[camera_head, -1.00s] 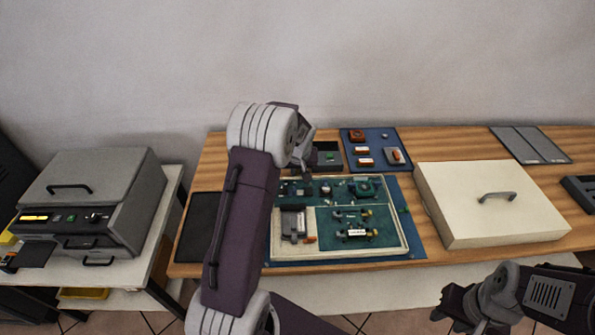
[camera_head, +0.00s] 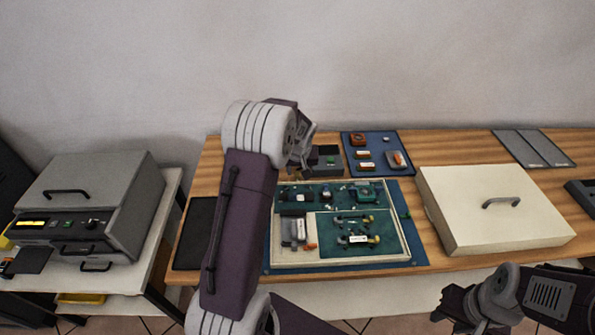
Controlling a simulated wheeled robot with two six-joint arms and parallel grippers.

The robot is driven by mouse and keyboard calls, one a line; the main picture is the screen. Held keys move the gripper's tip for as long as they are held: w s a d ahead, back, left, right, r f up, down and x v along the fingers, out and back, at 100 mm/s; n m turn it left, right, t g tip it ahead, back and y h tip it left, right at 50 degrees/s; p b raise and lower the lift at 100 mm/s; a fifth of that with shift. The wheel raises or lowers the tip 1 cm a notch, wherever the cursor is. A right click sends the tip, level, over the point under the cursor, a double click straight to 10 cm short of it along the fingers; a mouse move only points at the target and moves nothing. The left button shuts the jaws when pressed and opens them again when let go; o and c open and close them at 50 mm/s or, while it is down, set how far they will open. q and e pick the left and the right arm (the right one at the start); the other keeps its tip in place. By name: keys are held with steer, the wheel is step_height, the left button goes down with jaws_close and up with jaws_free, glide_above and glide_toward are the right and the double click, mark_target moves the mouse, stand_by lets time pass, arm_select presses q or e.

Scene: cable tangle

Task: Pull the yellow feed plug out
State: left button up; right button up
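A shallow cream tray (camera_head: 340,261) on the table holds green boards. On the lower right board (camera_head: 330,228) lie small dark pieces with yellowish ends (camera_head: 374,239) and a white label (camera_head: 358,239). The feed plug is too small to tell apart from these. My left gripper (camera_head: 301,160) is behind the tray's back edge, by a dark grey box, apart from the yellowish pieces. Its fingers are partly hidden by my wrist, and their opening is unclear. My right gripper (camera_head: 447,303) is in front of the table at the lower right, far from the tray.
A blue mat (camera_head: 418,255) lies under the tray. A smaller blue mat (camera_head: 375,137) behind holds several small parts. A cream lidded box (camera_head: 480,235) stands to the right. A grey machine (camera_head: 95,190) stands on a side table at left. My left arm crosses in front of the tray's left side.

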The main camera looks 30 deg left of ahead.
arm_select(q)
steer(key=v, duration=0.7)
steer(key=s+d+r+m+h+p, duration=0.1)
steer(key=s+d+r+m+p, duration=0.1)
steer(key=s+d+r+p, duration=0.5)
steer(key=s+d+f+m+g, duration=0.1)
steer(key=s+d+f+m, duration=0.1)
steer(key=s, duration=0.5)
steer(key=s+d+f+m+g+h, duration=0.1)
steer(key=s+d+f, duration=0.3)
steer(key=s, duration=0.4)
steer(key=shift+f+m+g+h+b, duration=0.3)
steer(key=shift+f+m+b, duration=0.1)
steer(key=shift+m, duration=0.2)
